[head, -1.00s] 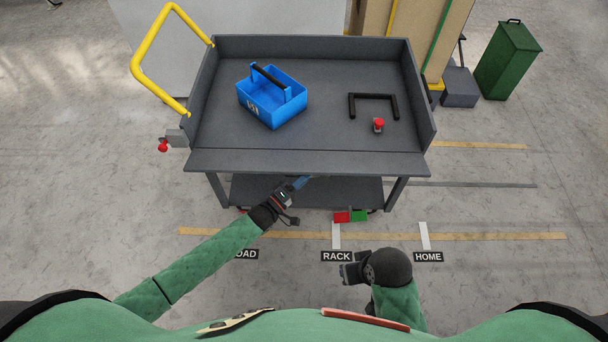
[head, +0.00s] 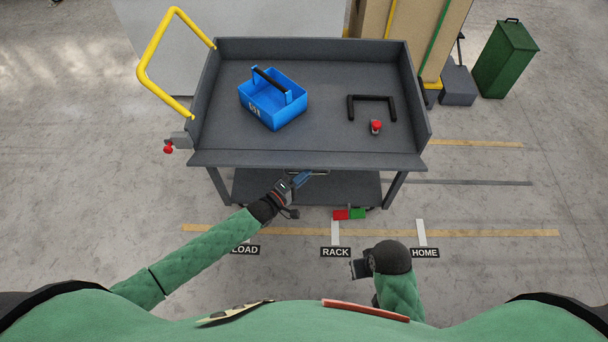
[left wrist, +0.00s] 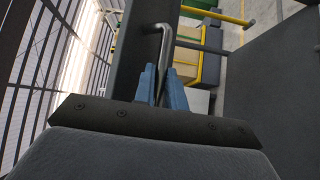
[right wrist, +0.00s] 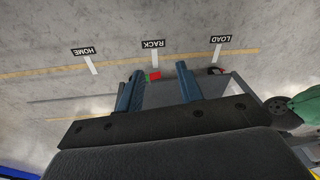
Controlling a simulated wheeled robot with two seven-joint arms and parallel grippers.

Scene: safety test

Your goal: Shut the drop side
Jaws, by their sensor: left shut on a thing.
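The cart's drop side (head: 300,160) is a grey panel along the front edge of the top deck, leaning out toward me. A bent metal handle (left wrist: 156,38) is on it; in the head view only a small piece shows below the panel's edge. My left gripper (head: 308,178) reaches under that edge. In the left wrist view its blue fingers (left wrist: 161,82) are closed around the handle. My right gripper (head: 357,268) hangs over the floor, away from the cart. The right wrist view shows its fingers (right wrist: 158,85) apart and empty.
On the cart's deck (head: 220,135) are a blue toolbox (head: 272,105), a black U-shaped bar (head: 371,98) and a small red-topped item (head: 376,127). A yellow push handle (head: 145,45) rises at left.

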